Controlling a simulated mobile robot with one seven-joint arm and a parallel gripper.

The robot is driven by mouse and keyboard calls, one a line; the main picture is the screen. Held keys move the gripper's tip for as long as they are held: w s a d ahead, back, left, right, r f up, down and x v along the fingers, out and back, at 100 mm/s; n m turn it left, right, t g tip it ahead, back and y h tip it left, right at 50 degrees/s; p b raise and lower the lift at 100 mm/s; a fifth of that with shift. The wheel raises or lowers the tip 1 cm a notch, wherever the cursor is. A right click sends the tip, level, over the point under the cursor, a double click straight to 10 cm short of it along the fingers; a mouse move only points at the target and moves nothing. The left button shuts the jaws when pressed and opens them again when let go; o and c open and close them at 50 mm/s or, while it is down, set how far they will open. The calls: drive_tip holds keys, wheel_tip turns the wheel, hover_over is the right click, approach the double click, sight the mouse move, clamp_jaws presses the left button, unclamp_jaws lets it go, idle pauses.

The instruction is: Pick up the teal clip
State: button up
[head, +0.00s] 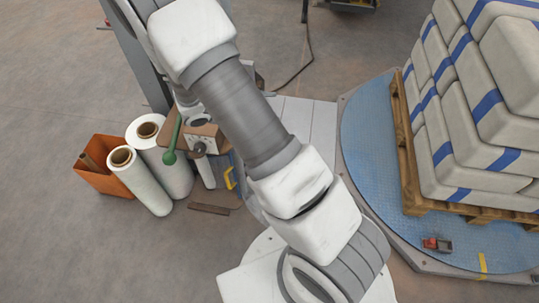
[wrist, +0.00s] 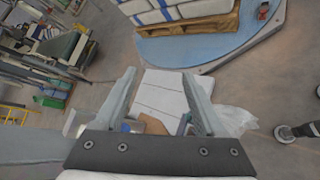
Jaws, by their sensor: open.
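My gripper (wrist: 160,76) shows in the wrist view with its two grey fingers spread wide and nothing between the tips. I cannot make out a teal clip for certain in either view. A small bluish bit (wrist: 184,123) shows low between the fingers, beside a brown part, too small to name. In the head view my arm crosses the middle and hides part of the machine behind it; my gripper's fingers do not show there. A green-knobbed lever (head: 173,142) stands on the machine left of my arm.
A pallet of sacks (head: 483,105) stands on a blue turntable (head: 375,140) at right. A small red object (head: 437,244) lies on the turntable. White film rolls (head: 145,185) stand by an orange bin (head: 102,178) at left. Open floor (head: 60,60) lies at far left.

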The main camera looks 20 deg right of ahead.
drive_tip(key=a+f+n+t+y+b, duration=0.25)
drive_tip(key=f+n+t, duration=0.45)
drive_tip(key=f, duration=1.2)
drive_tip(key=a+f+n+t+y+b, duration=0.1)
drive_tip(key=f+n+t+y+b, duration=0.15)
drive_tip(key=f+n, duration=1.25)
drive_tip(key=shift+w+d+f+m+g+h+b, duration=0.1)
drive_tip(key=shift+w+d+f+m+b, duration=0.85)
drive_tip(key=shift+w+d+f, duration=0.95)
drive_tip(key=shift+w+d+f+m+g+h+b, duration=0.1)
drive_tip(key=shift+w+d+f+m+b, duration=0.35)
drive_tip(key=shift+w+d+f+b, duration=1.35)
drive_tip(key=shift+w+d+f+m+g+h+b, duration=0.1)
drive_tip(key=shift+w+d+f+m+b, duration=0.6)
drive_tip(key=shift+w+d+f, duration=1.25)
drive_tip(key=shift+w+a+r, duration=0.3)
drive_tip(key=shift+a+r, duration=0.05)
drive_tip(key=shift+a, duration=0.2)
clamp_jaws()
